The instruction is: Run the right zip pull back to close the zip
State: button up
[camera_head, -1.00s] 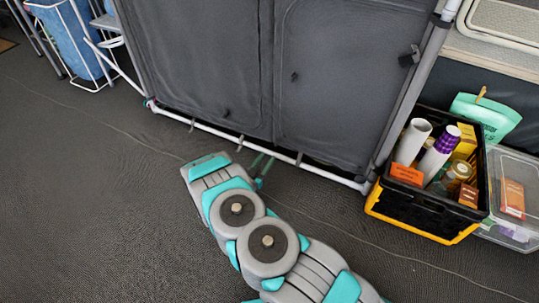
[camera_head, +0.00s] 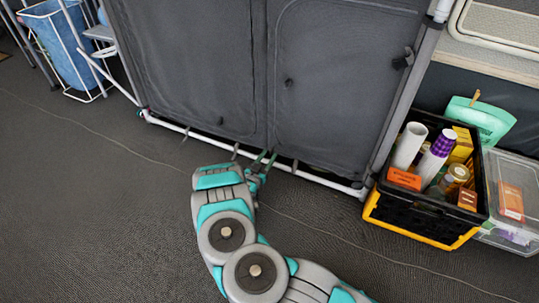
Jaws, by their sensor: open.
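The grey fabric cupboard has a left door panel (camera_head: 195,65) and a right door panel (camera_head: 345,80), each edged by a curved seam. A small dark tab (camera_head: 289,82), which looks like a zip pull, hangs near the upper left of the right panel. A larger dark tab (camera_head: 403,59) sits at that panel's right edge; I cannot tell whether it is a pull or a tie. My gripper (camera_head: 264,162) is open and empty, low in front of the cupboard's bottom edge near the middle. It is below both tabs, and none is between its fingers.
A white bottom rail (camera_head: 320,181) runs along the cupboard's foot. A black and yellow crate (camera_head: 420,218) of bottles and boxes stands at the right, beside a clear bin (camera_head: 511,200). A blue bag in a white rack (camera_head: 70,50) is at the upper left. The floor (camera_head: 90,210) at left is clear.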

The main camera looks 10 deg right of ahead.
jog(key=shift+x, duration=0.8)
jog(key=shift+r, duration=0.1)
grip_shut()
dwell(0.8)
